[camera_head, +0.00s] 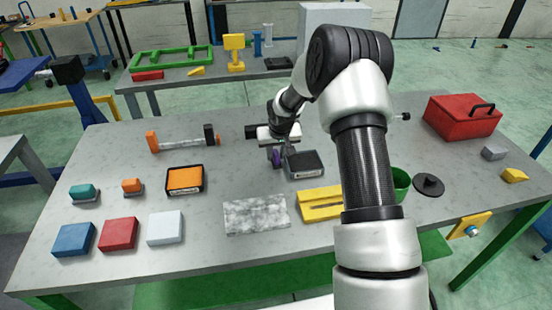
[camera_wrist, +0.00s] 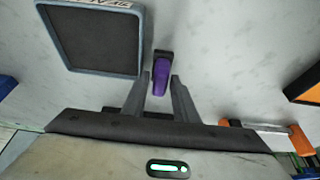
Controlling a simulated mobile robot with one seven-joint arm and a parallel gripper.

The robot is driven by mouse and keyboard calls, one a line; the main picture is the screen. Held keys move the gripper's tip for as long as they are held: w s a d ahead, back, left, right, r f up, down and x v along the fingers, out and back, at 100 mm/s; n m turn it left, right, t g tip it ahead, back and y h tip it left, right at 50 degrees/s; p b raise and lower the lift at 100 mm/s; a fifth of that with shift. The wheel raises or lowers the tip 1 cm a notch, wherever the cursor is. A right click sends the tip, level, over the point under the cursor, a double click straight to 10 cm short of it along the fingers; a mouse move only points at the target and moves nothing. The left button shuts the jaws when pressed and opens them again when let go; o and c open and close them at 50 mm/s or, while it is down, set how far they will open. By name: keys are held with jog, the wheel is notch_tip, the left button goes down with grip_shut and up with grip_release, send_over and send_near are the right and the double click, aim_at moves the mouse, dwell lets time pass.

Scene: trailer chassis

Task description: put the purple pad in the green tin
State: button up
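The purple pad (camera_wrist: 161,78) has a dark end and lies on the grey table. In the head view it shows as a small purple shape (camera_head: 276,158) at my gripper, left of a dark-topped box. My gripper (camera_wrist: 160,85) points down at it, with one finger on each side of the pad. The fingers are apart, with narrow gaps beside the pad; I cannot tell whether either touches it. The green tin (camera_head: 401,183) stands at the right of the table, partly hidden behind my arm.
The dark-topped box (camera_head: 305,164) is close beside my gripper. An orange-topped box (camera_head: 185,180), a yellow block (camera_head: 320,203), a black round lid (camera_head: 428,185) and a red toolbox (camera_head: 462,117) stand around. A mottled grey plate (camera_head: 256,215) lies in front.

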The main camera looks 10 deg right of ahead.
jog(key=shift+f, duration=0.1)
grip_shut()
